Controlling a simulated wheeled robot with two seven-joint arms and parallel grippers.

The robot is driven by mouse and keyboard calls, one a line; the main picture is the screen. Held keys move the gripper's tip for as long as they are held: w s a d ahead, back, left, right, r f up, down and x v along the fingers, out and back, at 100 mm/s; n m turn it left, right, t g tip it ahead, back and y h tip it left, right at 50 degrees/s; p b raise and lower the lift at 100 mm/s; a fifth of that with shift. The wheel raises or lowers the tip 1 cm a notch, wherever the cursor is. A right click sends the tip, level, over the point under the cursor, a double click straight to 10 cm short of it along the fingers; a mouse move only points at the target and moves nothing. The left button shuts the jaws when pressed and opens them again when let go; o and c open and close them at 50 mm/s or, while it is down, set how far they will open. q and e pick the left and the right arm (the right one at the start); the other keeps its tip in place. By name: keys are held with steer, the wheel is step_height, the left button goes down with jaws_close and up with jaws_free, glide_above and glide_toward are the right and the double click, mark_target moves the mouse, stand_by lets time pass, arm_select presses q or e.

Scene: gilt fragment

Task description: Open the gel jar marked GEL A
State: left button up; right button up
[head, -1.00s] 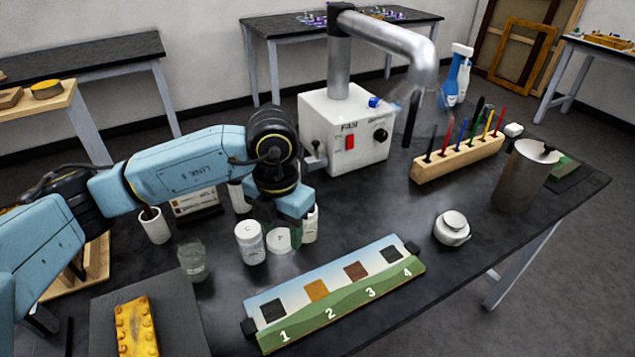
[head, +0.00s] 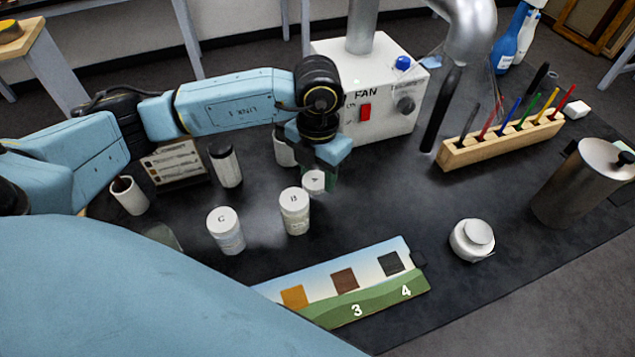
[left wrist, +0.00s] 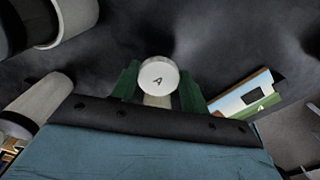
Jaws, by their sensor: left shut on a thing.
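The jar marked A (head: 314,182) has a white lid with a dark letter and stands at the back right of the jar row. My left gripper (head: 322,176) is shut on it, with a green finger showing beside it. In the left wrist view, the A lid (left wrist: 158,76) sits between the green fingers, with a pale body below. The lid appears to be on the jar; I cannot tell whether the jar is lifted. My right gripper is not in view.
Jar B (head: 294,212) and jar C (head: 225,232) stand close by on the dark table. A numbered sample board (head: 345,285), a round white container (head: 472,240), a wooden pen rack (head: 500,138) and the fan box (head: 368,95) surround the clear middle.

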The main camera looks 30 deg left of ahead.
mark_target(318, 177)
arm_select(q)
step_height(318, 177, down, 4)
steer(key=shift+f, duration=0.1)
steer(key=shift+w+f, duration=0.1)
steer(key=shift+f, duration=0.1)
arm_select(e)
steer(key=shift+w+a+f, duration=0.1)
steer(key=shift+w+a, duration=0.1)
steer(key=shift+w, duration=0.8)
arm_select(q)
steer(key=shift+f+b, duration=0.15)
steer(key=shift+b, duration=0.15)
steer(key=o, duration=1.1)
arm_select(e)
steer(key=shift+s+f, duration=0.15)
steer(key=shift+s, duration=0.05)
